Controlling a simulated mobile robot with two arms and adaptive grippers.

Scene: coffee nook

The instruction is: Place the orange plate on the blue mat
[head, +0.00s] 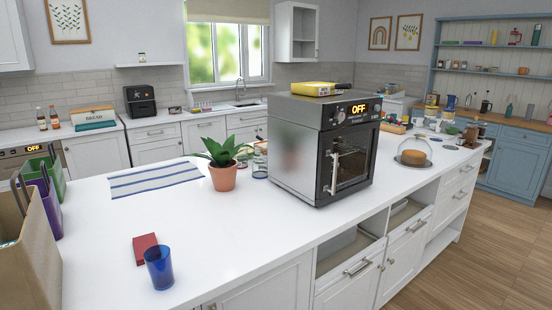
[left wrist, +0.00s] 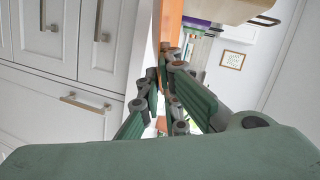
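In the left wrist view, which is turned on its side, an orange strip (left wrist: 171,22) shows beside the white counter edge. It may be the orange plate seen edge-on. My left gripper (left wrist: 164,68) has its green fingers at the end of this strip. The fingertips overlap it, and I cannot tell whether they are closed on it. I see no orange plate in the head view. No plain blue mat shows; a white cloth with blue stripes (head: 155,180) lies flat on the island. Neither gripper is in the head view.
On the white island (head: 270,225) stand a blue glass (head: 159,267), a red box (head: 146,248), a potted plant (head: 222,175) and an oven (head: 322,150). A paper bag (head: 34,250) stands at the left edge. The counter between the bag and plant is mostly clear.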

